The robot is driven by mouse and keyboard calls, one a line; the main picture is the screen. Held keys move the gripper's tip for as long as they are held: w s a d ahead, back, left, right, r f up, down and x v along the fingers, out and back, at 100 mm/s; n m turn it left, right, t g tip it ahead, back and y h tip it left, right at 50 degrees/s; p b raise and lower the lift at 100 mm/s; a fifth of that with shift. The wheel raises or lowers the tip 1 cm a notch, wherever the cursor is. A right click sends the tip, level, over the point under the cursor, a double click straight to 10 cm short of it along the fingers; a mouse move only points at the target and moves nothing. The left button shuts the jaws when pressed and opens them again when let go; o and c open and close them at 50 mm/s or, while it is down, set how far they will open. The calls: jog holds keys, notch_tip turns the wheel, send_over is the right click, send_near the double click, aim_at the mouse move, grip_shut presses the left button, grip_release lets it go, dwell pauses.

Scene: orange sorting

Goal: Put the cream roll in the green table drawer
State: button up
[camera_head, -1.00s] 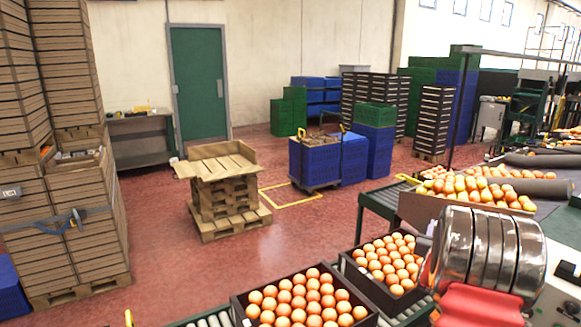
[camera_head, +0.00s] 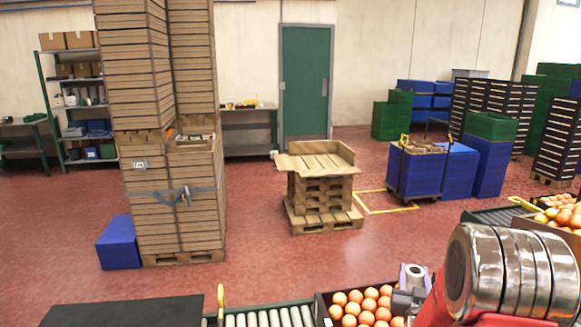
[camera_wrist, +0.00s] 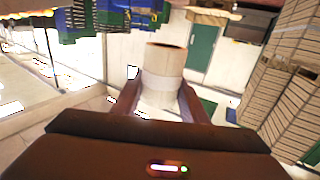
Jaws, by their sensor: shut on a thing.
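The cream roll (camera_wrist: 164,75) is between the two fingers of my gripper (camera_wrist: 158,100) in the wrist view. My gripper is shut on it. In the head view the roll (camera_head: 413,271) shows its dark hollow end, above a crate of oranges at the bottom, with my gripper (camera_head: 404,298) beside it and partly hidden by my arm. I cannot make out a green table drawer. A grey workbench (camera_head: 248,132) stands at the back wall left of the green door, and another table (camera_head: 22,137) is at the far left.
Tall crate stacks (camera_head: 170,210) stand on a pallet at left, with a blue box (camera_head: 119,243) beside them. A pallet stack (camera_head: 320,190) is mid-floor. A roller conveyor (camera_head: 262,318) and an orange crate (camera_head: 322,308) are in front.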

jog(key=a+f+n+t+y, duration=0.1)
jog(key=a+y, duration=0.4)
jog(key=a, duration=1.6)
jog(key=w+f+n, duration=0.1)
jog(key=n, duration=0.1)
jog(key=shift+n+y, duration=0.4)
jog(key=shift+s+a+f, duration=0.1)
jog(key=shift+s+r, duration=0.4)
jog(key=shift+s, duration=0.45)
jog(key=shift+s+r, duration=0.45)
jog(key=shift+s, duration=0.35)
jog(key=shift+s+r, duration=0.4)
jog(key=shift+s, duration=0.45)
jog(key=shift+r, duration=0.2)
jog(key=s+f, duration=0.5)
jog(key=f, duration=0.1)
jog(key=shift+f, duration=0.35)
